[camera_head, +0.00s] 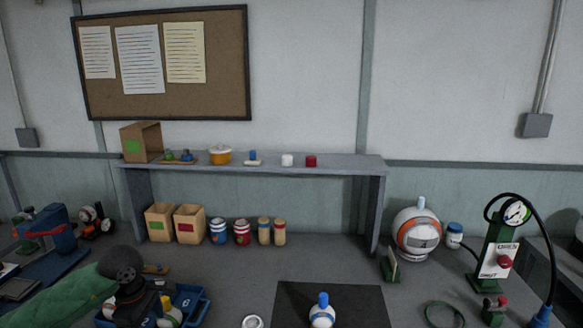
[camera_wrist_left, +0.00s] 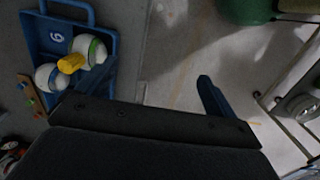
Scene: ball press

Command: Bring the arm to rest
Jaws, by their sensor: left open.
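My left arm comes in from the lower left in the head view. Its dark left gripper (camera_head: 140,300) is in front of a blue tray (camera_head: 200,300) and partly hides it. In the left wrist view the left gripper (camera_wrist_left: 135,98) has its jaws apart, with nothing seen between them. The blue tray (camera_wrist_left: 30,38) there is marked 6 and holds white balls (camera_wrist_left: 93,48) with a yellow piece (camera_wrist_left: 71,63) between them. My right gripper is in neither view.
A black mat (camera_head: 290,300) bears a white ball with a blue top (camera_head: 322,315). A grey shelf (camera_head: 340,163) stands behind, with boxes and jars. At right are a large white and orange ball (camera_head: 417,234) and a green gauge stand (camera_head: 487,250). A blue device (camera_head: 60,240) stands at left.

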